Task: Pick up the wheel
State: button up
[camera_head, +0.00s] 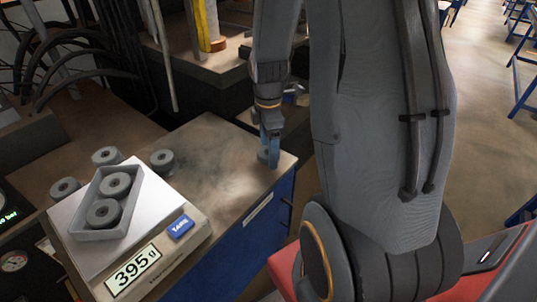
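Several grey wheels with central holes are in the head view. Two lie in a grey tray (134,218) on the scale: an upper wheel (116,186) and a lower wheel (103,213). Others lie outside the tray: a back wheel (105,156), a left wheel (65,188) and a right wheel (162,161) on the bench top. My gripper (269,154) points down at the bench's right end, with blue fingers close to the surface. A small grey round shape, perhaps a wheel, shows at the fingers. I cannot tell whether they grip it.
The scale (185,245) reads 395 g and has a blue TARE button. The blue bench (215,150) has bare top between the right wheel and my gripper. Black hoses and gauges are at the left. A yellow post (203,25) stands behind.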

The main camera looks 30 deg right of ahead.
jog(key=c, duration=1.3)
jog(key=shift+r, duration=0.1)
